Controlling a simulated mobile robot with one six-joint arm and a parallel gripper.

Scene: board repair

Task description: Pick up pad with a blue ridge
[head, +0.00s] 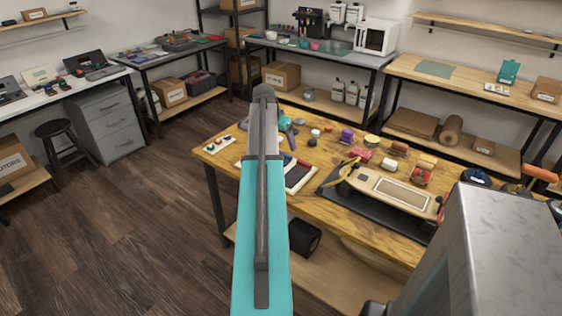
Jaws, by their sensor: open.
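No pad with a blue ridge can be made out for certain in the head view. A small dark-blue patch (288,160) shows just right of my arm, by a dark tray with a pale rim (301,178); it is too small to identify. My arm rises through the middle of the picture and covers part of the wooden worktable (330,202). My gripper cannot be made out beyond the arm. A small teal and grey shape shows right of the arm's far end; I cannot tell whether it is mine.
A wooden board (388,191) lies on a dark mat on the worktable. A purple item (346,136), a red item (361,154) and several small parts stand behind it. A pale strip with small coloured pieces (227,144) lies at the left corner. Open floor (120,220) is at left.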

